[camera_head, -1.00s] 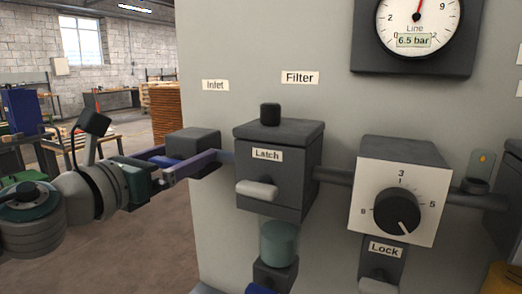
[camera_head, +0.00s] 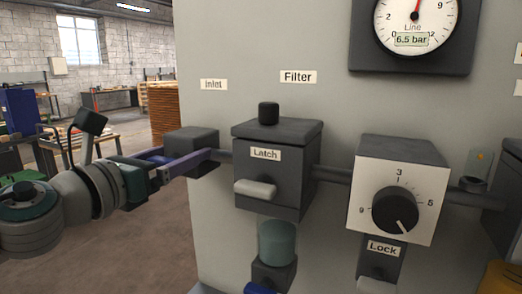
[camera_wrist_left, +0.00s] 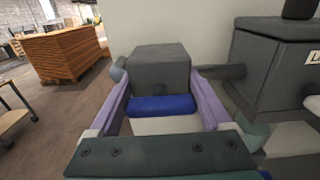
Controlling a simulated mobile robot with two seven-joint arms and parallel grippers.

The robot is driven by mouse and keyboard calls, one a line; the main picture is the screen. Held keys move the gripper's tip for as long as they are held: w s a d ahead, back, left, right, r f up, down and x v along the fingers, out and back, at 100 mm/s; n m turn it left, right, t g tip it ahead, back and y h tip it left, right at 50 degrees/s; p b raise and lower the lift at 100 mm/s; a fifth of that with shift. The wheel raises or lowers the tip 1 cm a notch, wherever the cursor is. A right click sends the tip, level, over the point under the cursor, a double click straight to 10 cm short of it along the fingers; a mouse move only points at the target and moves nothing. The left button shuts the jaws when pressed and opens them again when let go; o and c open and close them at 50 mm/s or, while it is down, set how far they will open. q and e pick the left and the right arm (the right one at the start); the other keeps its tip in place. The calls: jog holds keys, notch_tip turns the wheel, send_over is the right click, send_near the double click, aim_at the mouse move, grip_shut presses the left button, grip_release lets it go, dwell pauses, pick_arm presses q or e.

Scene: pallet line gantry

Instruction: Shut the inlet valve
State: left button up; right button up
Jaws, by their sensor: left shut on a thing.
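The inlet valve is a dark grey block (camera_head: 192,141) on the panel under the "Inlet" label (camera_head: 213,84). Its blue handle (camera_wrist_left: 162,105) shows lying crosswise in front of the block in the left wrist view. My left gripper (camera_head: 202,159) reaches in from the left at the valve. In the left wrist view its two purple fingers (camera_wrist_left: 158,92) lie on either side of the blue handle, and it is shut on it. In the head view the near finger hides part of the handle. My right gripper is not in view.
Right of the valve, a pipe runs to the filter box (camera_head: 270,190) with its "Latch" tab (camera_head: 256,190). Further right is a dial box (camera_head: 372,190) with a "Lock" tag. A gauge (camera_head: 415,25) above reads 6.5 bar.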

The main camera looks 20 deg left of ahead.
pick_arm(q)
jog(key=n, duration=0.4)
jog(key=shift+a+b, duration=0.1)
jog(key=shift+b, duration=0.2)
jog(key=n, duration=0.9)
jog(key=shift+a+f+n, duration=0.1)
jog(key=shift+a+n, duration=0.05)
jog(key=shift+n, duration=0.25)
jog(key=shift+f+n+p, duration=0.1)
jog(key=shift+n+p, duration=0.5)
jog(key=shift+n, duration=1.4)
jog(key=o, duration=1.2)
jog(key=shift+c, duration=0.2)
